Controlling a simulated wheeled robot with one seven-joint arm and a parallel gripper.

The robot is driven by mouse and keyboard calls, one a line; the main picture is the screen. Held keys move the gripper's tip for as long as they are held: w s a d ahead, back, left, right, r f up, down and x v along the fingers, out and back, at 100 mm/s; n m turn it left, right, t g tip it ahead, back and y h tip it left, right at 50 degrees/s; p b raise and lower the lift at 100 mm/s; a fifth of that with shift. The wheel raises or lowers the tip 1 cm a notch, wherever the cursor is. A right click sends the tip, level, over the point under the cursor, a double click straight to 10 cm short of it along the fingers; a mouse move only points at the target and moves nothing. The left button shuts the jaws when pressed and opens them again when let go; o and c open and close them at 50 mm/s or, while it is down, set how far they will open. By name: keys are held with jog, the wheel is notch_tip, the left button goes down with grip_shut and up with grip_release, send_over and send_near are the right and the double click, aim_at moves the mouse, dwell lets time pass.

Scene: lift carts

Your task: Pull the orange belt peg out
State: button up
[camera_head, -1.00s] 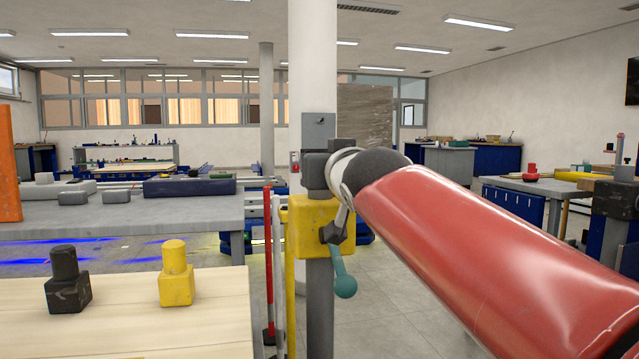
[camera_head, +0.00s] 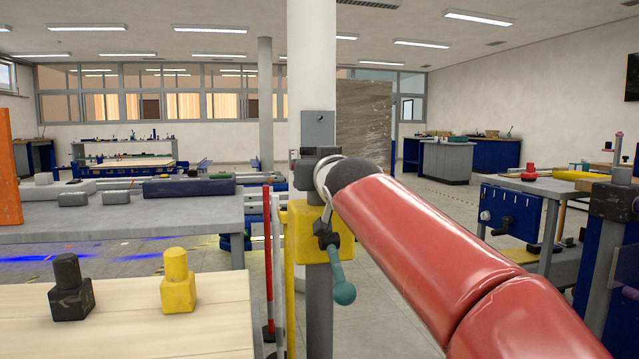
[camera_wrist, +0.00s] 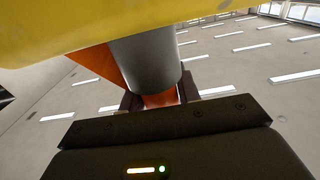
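My gripper (camera_wrist: 160,99) shows in the wrist view as a dark body with two short dark fingers. An orange piece (camera_wrist: 160,98) shows between the fingers, below the end of a grey cylinder (camera_wrist: 145,62). More orange (camera_wrist: 97,63) shows left of the cylinder. I cannot tell if the fingers press on the orange piece. A large yellow surface (camera_wrist: 110,25) fills the top of that view, close to the camera. In the head view my red arm reaches to a post with a yellow block (camera_head: 302,236). The gripper is mostly hidden there, and no orange peg can be made out.
A wooden bench (camera_head: 130,320) at front left holds a black peg block (camera_head: 71,290) and a yellow one (camera_head: 177,284). A grey bench (camera_head: 130,217) stands behind.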

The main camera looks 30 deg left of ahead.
jog(key=c, duration=0.5)
notch_tip(320, 180, up, 20)
jog(key=p, duration=1.1)
jog(key=shift+p, duration=0.4)
